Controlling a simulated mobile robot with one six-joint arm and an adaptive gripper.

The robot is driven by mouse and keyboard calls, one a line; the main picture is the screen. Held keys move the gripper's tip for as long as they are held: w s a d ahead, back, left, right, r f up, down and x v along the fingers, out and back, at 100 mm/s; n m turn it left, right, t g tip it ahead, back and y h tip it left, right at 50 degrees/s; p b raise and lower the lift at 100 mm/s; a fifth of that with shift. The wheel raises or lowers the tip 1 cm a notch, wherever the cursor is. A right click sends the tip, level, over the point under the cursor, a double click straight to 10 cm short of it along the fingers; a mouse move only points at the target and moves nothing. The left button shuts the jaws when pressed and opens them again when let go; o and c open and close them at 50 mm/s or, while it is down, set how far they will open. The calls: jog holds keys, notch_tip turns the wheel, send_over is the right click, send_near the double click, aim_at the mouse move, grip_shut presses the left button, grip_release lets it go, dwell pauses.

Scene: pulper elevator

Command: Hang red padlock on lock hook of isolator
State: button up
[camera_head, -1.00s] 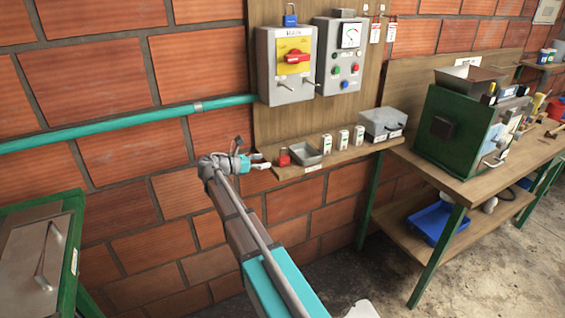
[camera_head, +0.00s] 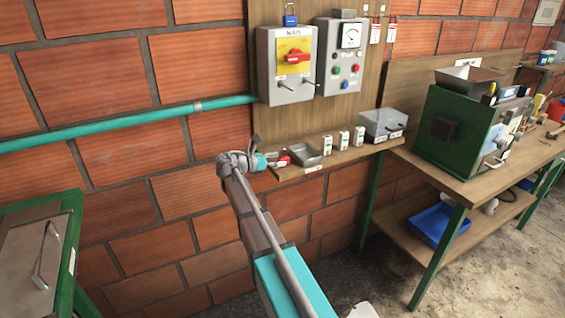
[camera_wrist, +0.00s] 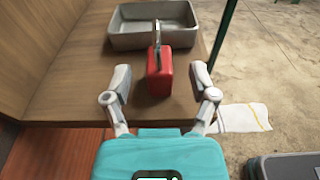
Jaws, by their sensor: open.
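The red padlock (camera_wrist: 160,75) stands upright on the wooden shelf, its shackle up, in front of a grey tray. In the head view the padlock (camera_head: 284,161) is at the shelf's left end, partly hidden by my gripper. My gripper (camera_wrist: 161,88) is open, its fingers on either side of the padlock's near end, with gaps on both sides. In the head view my gripper (camera_head: 274,162) reaches in from the left. The isolator (camera_head: 287,65) is a grey box with a yellow plate and red handle, on the board above the shelf. Pegs stick out from its lower front.
The grey tray (camera_wrist: 153,39) is just behind the padlock. Several small white items (camera_head: 342,140) and a grey box (camera_head: 383,122) stand further right on the shelf (camera_head: 312,168). A blue padlock (camera_head: 290,18) is above the isolator. The wooden board borders the shelf's left in the wrist view.

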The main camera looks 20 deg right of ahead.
aim_at(281, 159)
jog(key=shift+w+d+f+b, duration=0.1)
jog(key=shift+d+f+b, duration=0.1)
jog(key=shift+d, duration=0.85)
jog(key=shift+d+f+b, duration=0.1)
jog(key=shift+d+f, duration=0.05)
jog(key=shift+d, duration=0.9)
jog(key=shift+c, duration=0.2)
grip_shut()
